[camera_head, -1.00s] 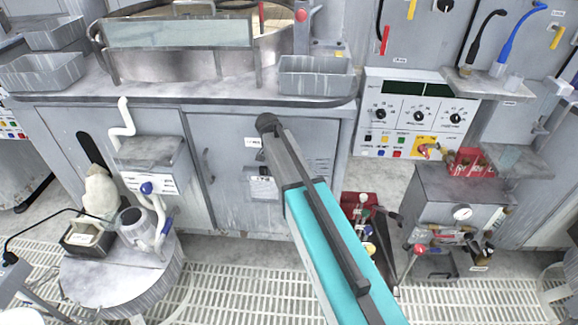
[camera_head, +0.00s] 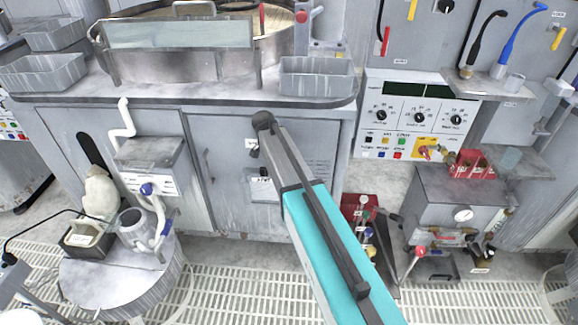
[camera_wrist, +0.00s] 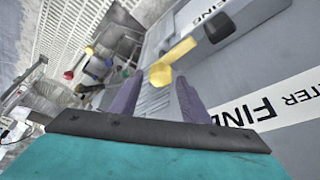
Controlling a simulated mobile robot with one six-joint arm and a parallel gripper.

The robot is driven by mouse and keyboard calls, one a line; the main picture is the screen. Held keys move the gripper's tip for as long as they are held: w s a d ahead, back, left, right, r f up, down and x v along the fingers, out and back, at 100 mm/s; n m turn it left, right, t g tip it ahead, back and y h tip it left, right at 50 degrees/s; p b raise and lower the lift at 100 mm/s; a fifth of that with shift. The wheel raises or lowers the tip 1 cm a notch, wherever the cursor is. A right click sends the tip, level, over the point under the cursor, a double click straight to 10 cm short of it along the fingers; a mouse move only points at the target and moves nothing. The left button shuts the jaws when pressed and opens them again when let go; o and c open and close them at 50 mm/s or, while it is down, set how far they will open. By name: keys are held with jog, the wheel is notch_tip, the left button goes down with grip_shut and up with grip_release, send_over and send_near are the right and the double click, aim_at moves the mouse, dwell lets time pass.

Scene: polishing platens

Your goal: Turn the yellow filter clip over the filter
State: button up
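The yellow filter clip (camera_wrist: 172,62) shows in the wrist view as a narrow bar with a rounded end. It reaches from between my fingertips towards a dark grey block (camera_wrist: 219,27) at upper right. My gripper (camera_wrist: 158,95) has its two dark fingers apart, with the clip's rounded end just beyond the gap between them. I cannot tell whether a finger touches it. A grey housing (camera_wrist: 245,72) with white labels, one reading "FINE", lies beside the clip. I cannot tell which part is the filter itself. In the head view my arm hides the gripper and the clip.
A valve group (camera_head: 368,232) on a red base stands right of my arm in the head view. A grey cabinet (camera_head: 225,190) stands behind my arm, with a plastic tray (camera_head: 317,77) on its top. A grey unit (camera_head: 455,205) stands farther right. Grated floor (camera_head: 235,290) is open in front.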

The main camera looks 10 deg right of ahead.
jog(key=shift+r, duration=0.1)
dwell(0.3)
jog(key=b+v, duration=0.1)
jog(key=v, duration=1.2)
jog(key=shift+a+r, duration=0.25)
jog(key=s+d+f+n+g, duration=0.1)
jog(key=s+d+f+n, duration=0.1)
jog(key=s+f, duration=0.65)
jog(key=s+d+f+n+g+y, duration=0.1)
jog(key=s+f+n+g, duration=0.3)
jog(key=f, duration=0.8)
jog(key=s+d+f+n+t, duration=0.1)
jog(key=s+d+f, duration=0.1)
jog(key=s+f, duration=0.65)
jog(key=s+f+n+g+y, duration=0.1)
jog(key=s+f+n, duration=0.1)
jog(key=s+f, duration=0.3)
jog(key=s+f+n+g+y+p, duration=0.1)
jog(key=s+f, duration=0.5)
jog(key=s, duration=0.8)
jog(key=s+d+f+n+g+y, duration=0.1)
jog(key=s+f+n, duration=0.2)
jog(key=s+f, duration=0.3)
jog(key=shift+s+n, duration=0.3)
jog(key=shift+s, duration=1.6)
